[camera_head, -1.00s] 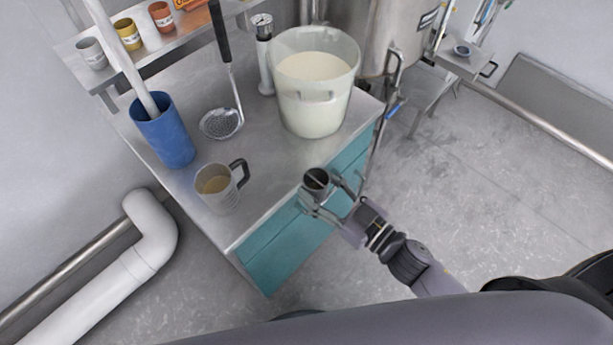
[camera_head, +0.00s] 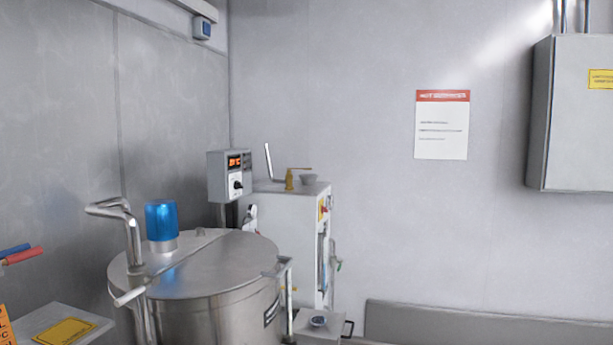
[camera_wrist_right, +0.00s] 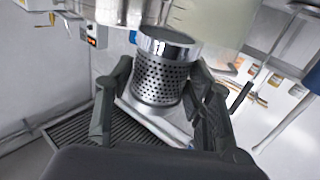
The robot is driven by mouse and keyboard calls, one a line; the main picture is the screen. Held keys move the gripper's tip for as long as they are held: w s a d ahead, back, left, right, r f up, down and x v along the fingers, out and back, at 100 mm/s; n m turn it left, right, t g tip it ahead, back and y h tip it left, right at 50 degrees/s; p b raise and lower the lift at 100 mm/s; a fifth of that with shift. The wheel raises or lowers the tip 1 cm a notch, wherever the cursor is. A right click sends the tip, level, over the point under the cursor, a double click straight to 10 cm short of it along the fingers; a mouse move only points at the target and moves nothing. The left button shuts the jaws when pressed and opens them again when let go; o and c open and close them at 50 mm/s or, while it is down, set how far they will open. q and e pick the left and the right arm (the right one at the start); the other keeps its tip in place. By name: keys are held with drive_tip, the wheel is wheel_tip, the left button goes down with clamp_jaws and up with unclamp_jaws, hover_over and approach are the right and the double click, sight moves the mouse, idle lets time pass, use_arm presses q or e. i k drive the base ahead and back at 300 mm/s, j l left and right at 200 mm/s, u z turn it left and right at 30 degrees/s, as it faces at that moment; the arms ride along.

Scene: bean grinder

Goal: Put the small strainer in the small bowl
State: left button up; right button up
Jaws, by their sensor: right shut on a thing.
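The small strainer (camera_wrist_right: 158,86) is a perforated metal cylinder with a shiny plain rim, seen close up in the right wrist view. My right gripper (camera_wrist_right: 161,74) is shut on it, with one finger on each side. I cannot tell which of these is the small bowl. Neither gripper shows in the head view, and my left gripper is not in view.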

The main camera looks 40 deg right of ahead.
sight(308, 183)
drive_tip(key=i+l, duration=0.15)
drive_tip(key=l, duration=0.2)
drive_tip(key=i+l, duration=0.2)
drive_tip(key=l, duration=0.2)
drive_tip(key=i+l+u, duration=0.1)
drive_tip(key=l, duration=0.25)
drive_tip(key=i+l, duration=0.2)
drive_tip(key=l, duration=0.15)
drive_tip(key=i+l, duration=0.15)
drive_tip(key=l, duration=0.25)
drive_tip(key=i+l+u, duration=0.1)
drive_tip(key=l, duration=0.25)
drive_tip(key=i, duration=0.05)
